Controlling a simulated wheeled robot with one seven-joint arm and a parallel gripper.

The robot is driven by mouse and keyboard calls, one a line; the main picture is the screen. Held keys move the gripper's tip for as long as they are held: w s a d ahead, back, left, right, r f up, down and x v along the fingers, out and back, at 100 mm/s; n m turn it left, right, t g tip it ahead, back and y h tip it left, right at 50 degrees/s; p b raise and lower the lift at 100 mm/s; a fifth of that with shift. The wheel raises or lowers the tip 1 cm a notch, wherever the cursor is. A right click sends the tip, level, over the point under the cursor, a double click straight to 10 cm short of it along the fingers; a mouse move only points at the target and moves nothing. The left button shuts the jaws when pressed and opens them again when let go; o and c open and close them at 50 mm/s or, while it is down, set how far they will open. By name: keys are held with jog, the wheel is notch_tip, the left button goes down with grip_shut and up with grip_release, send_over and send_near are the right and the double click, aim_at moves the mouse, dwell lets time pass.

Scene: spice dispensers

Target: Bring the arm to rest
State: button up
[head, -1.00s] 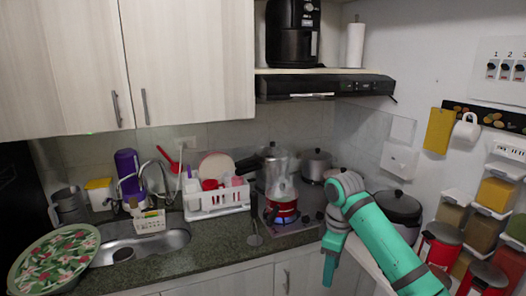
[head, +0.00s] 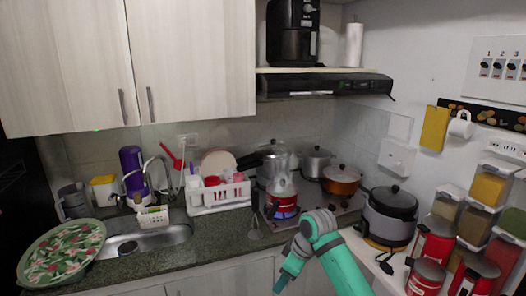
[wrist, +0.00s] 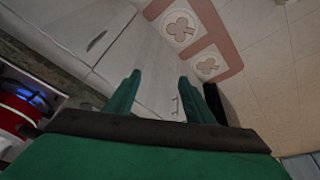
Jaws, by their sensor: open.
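My arm (head: 338,262) is teal with grey joints and reaches in from the bottom right of the head view. It bends at a grey joint, and its end slants down and left in front of the lower cabinets. In the wrist view my gripper (wrist: 158,85) shows two green fingers spread apart with nothing between them. The fingers point towards pale cabinet fronts (wrist: 150,60) and the floor.
The counter (head: 170,262) holds a floral tray (head: 62,252), a dish rack (head: 218,196) and a stove with pots. A rice cooker (head: 388,218), red canisters (head: 434,240) and spice dispensers (head: 490,188) stand at right. Tiled floor (wrist: 270,65) is clear.

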jog(key=w+a+f+m+t+y, duration=0.1)
jog(key=a+f+y, duration=0.15)
jog(key=a, duration=0.45)
jog(key=a+f+t+y, duration=0.1)
jog(key=a+f, duration=0.2)
jog(key=a, duration=0.3)
jog(key=s+a+f+m+t+y, duration=0.2)
jog(key=s+a+f+m+t, duration=0.55)
jog(key=s+a+f, duration=0.35)
jog(key=s+d+f+m+t+h, duration=0.1)
jog(key=s+d+f+m+h, duration=0.2)
jog(key=s, duration=0.7)
jog(key=s+d+f+m+t+h, duration=0.1)
jog(key=s+d+m+h, duration=0.3)
jog(key=s, duration=0.6)
jog(key=s+d+r+n+h, duration=0.1)
jog(key=s+d+r, duration=0.3)
jog(key=s, duration=0.6)
jog(key=s+d+r+n+t, duration=0.1)
jog(key=s+d+r, duration=0.4)
jog(key=s, duration=0.5)
jog(key=shift+d+r+n+h, duration=0.15)
jog(key=shift+d+n+h, duration=0.2)
jog(key=shift+d+n, duration=0.35)
